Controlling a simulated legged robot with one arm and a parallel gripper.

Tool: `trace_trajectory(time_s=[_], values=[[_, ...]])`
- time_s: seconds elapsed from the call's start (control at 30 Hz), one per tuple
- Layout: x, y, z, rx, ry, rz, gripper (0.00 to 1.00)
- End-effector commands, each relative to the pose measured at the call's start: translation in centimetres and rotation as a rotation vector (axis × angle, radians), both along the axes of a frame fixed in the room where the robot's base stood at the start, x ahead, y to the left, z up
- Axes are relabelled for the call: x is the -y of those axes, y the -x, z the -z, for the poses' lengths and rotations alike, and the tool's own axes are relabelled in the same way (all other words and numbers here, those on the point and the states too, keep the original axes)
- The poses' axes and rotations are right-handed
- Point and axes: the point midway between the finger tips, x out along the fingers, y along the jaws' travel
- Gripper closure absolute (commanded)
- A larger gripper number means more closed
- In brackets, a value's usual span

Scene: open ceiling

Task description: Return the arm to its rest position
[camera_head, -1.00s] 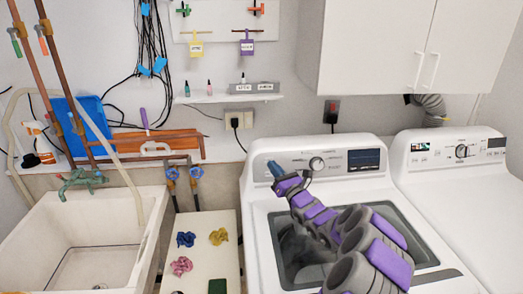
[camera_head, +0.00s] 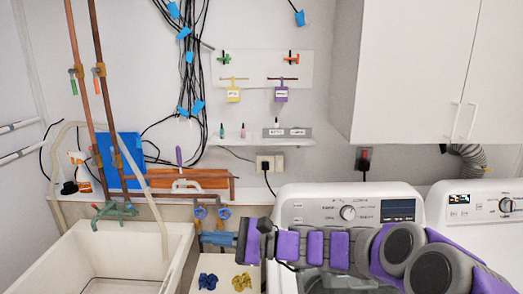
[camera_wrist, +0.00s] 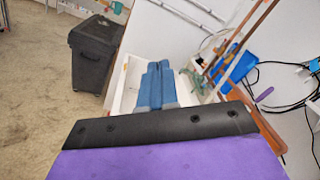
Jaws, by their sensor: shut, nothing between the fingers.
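My gripper (camera_head: 212,238) is at the end of my purple and grey arm, which reaches across the lower right of the head view. The gripper points left, in front of the gap between the sink and the washer. In the wrist view, the blue fingers of my gripper (camera_wrist: 159,68) lie side by side, shut and with nothing held. Behind them is the white sink (camera_wrist: 128,82).
The washer (camera_head: 330,208) stands behind my arm, with a dryer (camera_head: 478,214) to its right. The sink (camera_head: 160,243) is at left. Blue and yellow cloths (camera_head: 241,282) lie below the gripper. A dark bin (camera_wrist: 95,50) stands on open floor.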

Motion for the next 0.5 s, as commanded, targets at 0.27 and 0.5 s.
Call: trace_trajectory(time_s=[0.27, 0.5], values=[[-0.9, 9.9, 2.1, 0.187, 0.262, -0.211, 1.0], [1.1, 17.1, 5.5, 0.33, 0.501, -0.379, 1.0]])
